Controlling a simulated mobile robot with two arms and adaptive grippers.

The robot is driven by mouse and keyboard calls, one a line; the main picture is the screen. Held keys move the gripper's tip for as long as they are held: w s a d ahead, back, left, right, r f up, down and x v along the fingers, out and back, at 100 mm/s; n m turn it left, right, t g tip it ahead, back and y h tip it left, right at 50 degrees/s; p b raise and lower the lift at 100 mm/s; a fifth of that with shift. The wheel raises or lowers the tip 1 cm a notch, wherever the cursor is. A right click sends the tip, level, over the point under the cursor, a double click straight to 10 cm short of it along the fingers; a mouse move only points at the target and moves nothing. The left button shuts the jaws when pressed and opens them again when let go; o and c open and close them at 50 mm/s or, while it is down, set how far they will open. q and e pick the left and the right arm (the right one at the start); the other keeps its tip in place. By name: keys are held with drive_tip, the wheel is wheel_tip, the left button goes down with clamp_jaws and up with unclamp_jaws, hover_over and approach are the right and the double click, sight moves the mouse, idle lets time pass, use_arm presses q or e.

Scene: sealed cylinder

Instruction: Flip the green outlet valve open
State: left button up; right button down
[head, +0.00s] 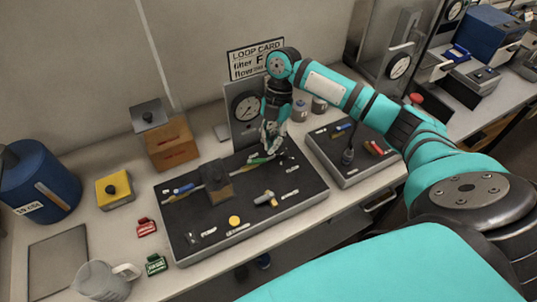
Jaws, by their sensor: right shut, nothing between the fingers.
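The green outlet valve handle (259,160) is on the dark panel (240,221) on the bench, near the panel's back edge. It appears to lie along a pale pipe. My right gripper (270,150) comes down from above, shut and empty, with its fingertips right at the green handle. The fingers hide part of the handle, and I cannot tell whether they touch it. A blue handle (183,189) sits at the panel's left, beside a dark block with a brown front (217,188). My left gripper is out of view.
A pressure gauge (247,106) stands behind the panel. A second panel (358,172) with blue and red handles is to the right. A red tag (147,227), green tag (156,264), yellow block (115,194), wooden box (171,146) and jug (101,281) are at left.

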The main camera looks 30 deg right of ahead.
drive_tip(key=v, duration=0.5)
idle(0.5)
